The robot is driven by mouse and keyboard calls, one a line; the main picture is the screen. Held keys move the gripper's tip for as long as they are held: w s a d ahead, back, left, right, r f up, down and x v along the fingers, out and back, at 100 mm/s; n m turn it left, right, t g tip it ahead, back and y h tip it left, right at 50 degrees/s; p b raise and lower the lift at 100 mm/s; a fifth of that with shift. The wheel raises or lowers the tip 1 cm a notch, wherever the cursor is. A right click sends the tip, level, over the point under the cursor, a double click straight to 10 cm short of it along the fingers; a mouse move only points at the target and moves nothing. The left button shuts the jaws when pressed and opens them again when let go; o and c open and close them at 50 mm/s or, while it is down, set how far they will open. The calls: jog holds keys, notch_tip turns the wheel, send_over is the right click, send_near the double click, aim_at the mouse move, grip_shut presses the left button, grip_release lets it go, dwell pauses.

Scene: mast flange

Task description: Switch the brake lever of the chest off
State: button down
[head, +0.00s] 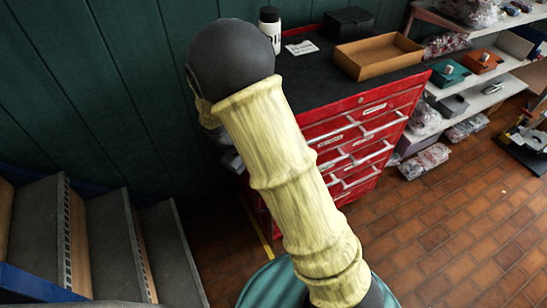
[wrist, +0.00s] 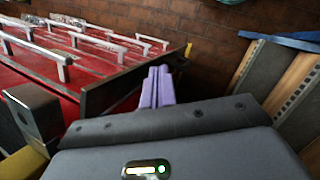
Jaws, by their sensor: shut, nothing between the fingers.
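The red chest (head: 347,120) stands against the green wall in the head view, with a black top and several silver drawer handles. In the wrist view its red drawer front (wrist: 85,67) fills the left side, seen tilted. My gripper (wrist: 157,72) shows there as two pale purple fingers, shut together and empty, beside the chest's dark edge (wrist: 108,93). I cannot tell if they touch it. A small yellow piece (wrist: 188,50) shows just past the fingertips; I cannot tell if it is the brake lever. In the head view my sleeved arm hides the gripper and part of the chest.
A cardboard tray (head: 378,55), a black box (head: 350,22) and a white bottle (head: 269,28) stand on the chest. Steps (head: 115,240) are at the lower left, also at the wrist view's right (wrist: 283,85). Shelves (head: 490,88) stand right. Brick floor (head: 445,225) is clear in front.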

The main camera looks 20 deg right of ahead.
jog(key=s+d+r+m+t+y+p, duration=0.1)
jog(key=s+d+r+m+y+p, duration=0.1)
jog(key=s+r, duration=0.3)
jog(key=shift+s+d+r+m+y+p, duration=0.4)
jog(key=shift+d+r+m+y, duration=0.4)
jog(key=shift+r, duration=0.85)
jog(key=shift+a, duration=0.1)
jog(key=s+d+r+m+t+y+p, duration=0.1)
jog(key=s+d+r+m+t+p, duration=0.1)
jog(key=s+r, duration=0.3)
jog(key=shift+s+d+r+m+t+p, duration=0.3)
jog(key=shift+r+m+p, duration=0.1)
jog(key=shift+r+m, duration=0.35)
jog(key=shift+w+f, duration=0.1)
